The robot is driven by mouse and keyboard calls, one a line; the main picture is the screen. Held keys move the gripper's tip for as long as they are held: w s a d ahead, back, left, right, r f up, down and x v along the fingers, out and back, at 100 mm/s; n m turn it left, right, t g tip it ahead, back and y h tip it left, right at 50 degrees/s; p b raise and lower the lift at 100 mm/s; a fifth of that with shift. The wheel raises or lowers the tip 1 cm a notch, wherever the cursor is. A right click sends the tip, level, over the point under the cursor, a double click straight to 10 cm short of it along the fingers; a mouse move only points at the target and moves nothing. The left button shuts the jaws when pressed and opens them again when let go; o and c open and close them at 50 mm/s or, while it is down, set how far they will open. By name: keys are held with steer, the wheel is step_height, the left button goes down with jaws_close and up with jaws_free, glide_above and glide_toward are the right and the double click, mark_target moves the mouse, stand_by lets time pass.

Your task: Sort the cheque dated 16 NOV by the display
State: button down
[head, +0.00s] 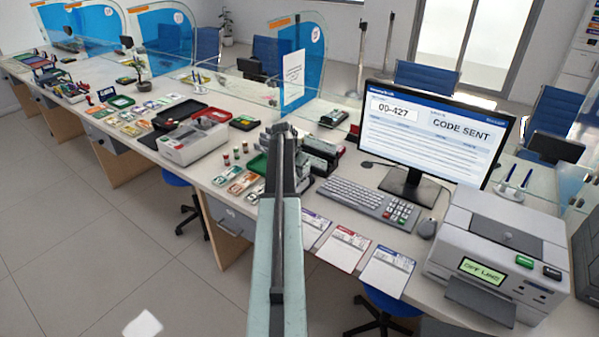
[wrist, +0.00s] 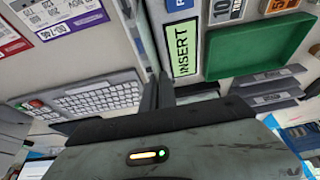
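My gripper (head: 284,130) is over the counter left of the monitor (head: 437,125). Its dark fingers (wrist: 157,92) are close together in the wrist view; whether they hold a thin sheet cannot be told. A green display (wrist: 183,49) reading INSERT is beside the fingers in the wrist view. The monitor reads 00-427 and CODE SENT. Papers with purple (head: 313,226), red (head: 346,248) and blue (head: 387,269) headers lie in a row at the counter's front; the purple (wrist: 57,13) and red (wrist: 12,38) ones also show in the wrist view. No cheque dated 16 NOV can be made out.
A keyboard (head: 369,199) and mouse (head: 426,229) lie before the monitor. A grey printer (head: 490,255) stands at right, with a small lit screen. A green tray (wrist: 258,65) is near my gripper. Banknote stacks and stamps crowd the counter at left; glass panels stand behind.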

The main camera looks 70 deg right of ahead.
step_height(320, 180, up, 10)
steer(key=p, duration=1)
steer(key=shift+r, duration=0.25)
stand_by(0.5)
